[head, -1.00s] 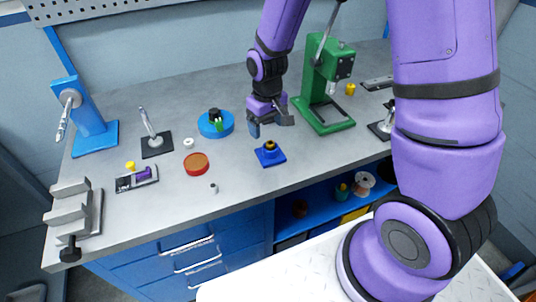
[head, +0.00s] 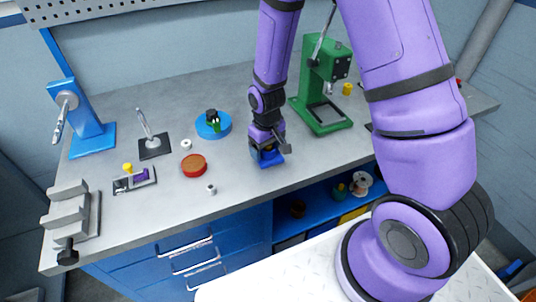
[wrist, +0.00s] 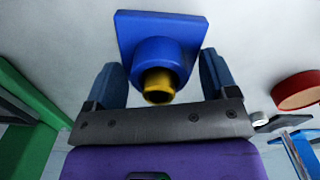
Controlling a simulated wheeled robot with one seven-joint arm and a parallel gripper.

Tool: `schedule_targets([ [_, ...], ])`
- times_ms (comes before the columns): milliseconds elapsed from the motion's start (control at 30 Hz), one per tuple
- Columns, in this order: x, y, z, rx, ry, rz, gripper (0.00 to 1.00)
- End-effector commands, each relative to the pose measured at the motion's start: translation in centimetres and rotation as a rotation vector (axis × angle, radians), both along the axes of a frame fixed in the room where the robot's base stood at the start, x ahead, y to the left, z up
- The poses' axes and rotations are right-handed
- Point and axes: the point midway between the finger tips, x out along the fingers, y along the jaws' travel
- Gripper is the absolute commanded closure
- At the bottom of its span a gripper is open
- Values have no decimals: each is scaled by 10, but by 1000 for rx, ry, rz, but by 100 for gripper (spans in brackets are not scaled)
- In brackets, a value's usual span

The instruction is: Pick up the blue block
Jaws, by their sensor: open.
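The blue block (head: 272,161) sits on the grey bench top, mostly hidden behind my gripper (head: 267,151) in the head view. In the wrist view the blue block (wrist: 160,38) shows as a square base with a round boss and a brass-coloured bushing (wrist: 158,84) in it. My gripper (wrist: 160,80) is open, with one blue fingertip on each side of the boss. A gap shows between each finger and the block; I cannot tell whether either touches it.
A green press (head: 322,90) stands right of my gripper. A red round dish (head: 194,165), a blue round tray (head: 213,125) and a small white ring (head: 186,144) lie to the left. A small grey part (head: 211,189) is near the front edge.

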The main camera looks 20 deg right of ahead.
Motion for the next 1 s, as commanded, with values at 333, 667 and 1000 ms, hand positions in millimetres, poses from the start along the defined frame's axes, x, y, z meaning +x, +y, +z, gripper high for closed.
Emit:
schedule_targets([
  [333,0,0,0,0,-1,0,67],
  [667,1,0,1,1,-2,0,84],
  [1000,9,1,24,1,-4,-1,84],
])
